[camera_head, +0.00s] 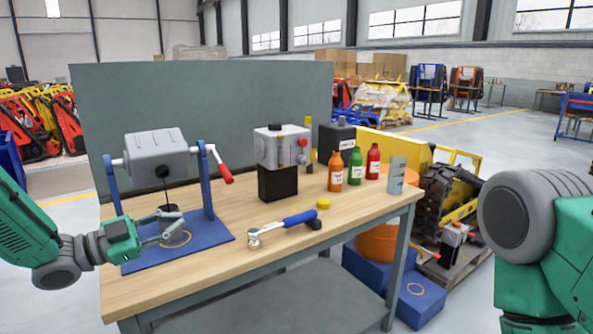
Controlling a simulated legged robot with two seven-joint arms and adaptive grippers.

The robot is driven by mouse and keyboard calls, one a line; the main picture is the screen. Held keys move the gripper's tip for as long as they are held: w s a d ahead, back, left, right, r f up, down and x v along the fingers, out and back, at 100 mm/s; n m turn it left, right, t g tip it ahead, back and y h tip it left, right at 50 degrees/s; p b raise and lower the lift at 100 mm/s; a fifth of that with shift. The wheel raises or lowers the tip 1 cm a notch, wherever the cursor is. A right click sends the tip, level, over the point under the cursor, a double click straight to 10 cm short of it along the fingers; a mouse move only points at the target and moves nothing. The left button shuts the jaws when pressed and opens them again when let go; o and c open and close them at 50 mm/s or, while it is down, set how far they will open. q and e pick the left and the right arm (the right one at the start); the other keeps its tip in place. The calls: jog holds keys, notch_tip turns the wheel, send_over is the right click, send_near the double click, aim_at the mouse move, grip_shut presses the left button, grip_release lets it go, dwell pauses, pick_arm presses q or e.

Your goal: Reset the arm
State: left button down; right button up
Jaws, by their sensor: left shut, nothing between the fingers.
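My left arm comes in from the left, and its gripper (180,236) is over the blue base of the winch stand at the table's left end. Its fingers are shut and hold nothing. They are close to a dark cylinder (170,213) hanging under the grey drum (157,153); I cannot tell whether they touch it. On the right side, grey and green links of my right arm show, but its gripper is out of view.
The wooden table (330,228) carries a blue-handled tool (285,223), a grey-and-black box (278,160), several bottles and a grey can (396,175). The red crank (222,168) sticks out right of the stand. A blue box (412,300) stands on the floor right of the table.

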pick_arm(q)
jog(key=s+f+n+g+y, duration=0.1)
jog(key=s+f+n+y, duration=0.25)
jog(key=f, duration=0.55)
jog(key=s+d+f+n+y, duration=0.1)
jog(key=s+f+n+y, duration=0.25)
jog(key=f, duration=0.45)
jog(key=s+f+n+g+y, duration=0.1)
jog(key=s+f+n+y, duration=0.3)
jog(key=f, duration=0.5)
jog(key=s+a+f+n+g+y, duration=0.1)
jog(key=s+f+n+g, duration=0.1)
jog(key=s, duration=0.7)
jog(key=s+a+f+n+g+y, duration=0.2)
jog(key=s+f+g, duration=0.1)
jog(key=s, duration=0.6)
jog(key=s+a+f+n+g+y, duration=0.1)
jog(key=s+f+n+g, duration=0.1)
jog(key=s, duration=0.8)
notch_tip(320, 180, down, 2)
jog(key=shift+a+f+g+y, duration=0.2)
jog(key=shift+a+g+y, duration=0.1)
jog(key=shift+a+g, duration=0.15)
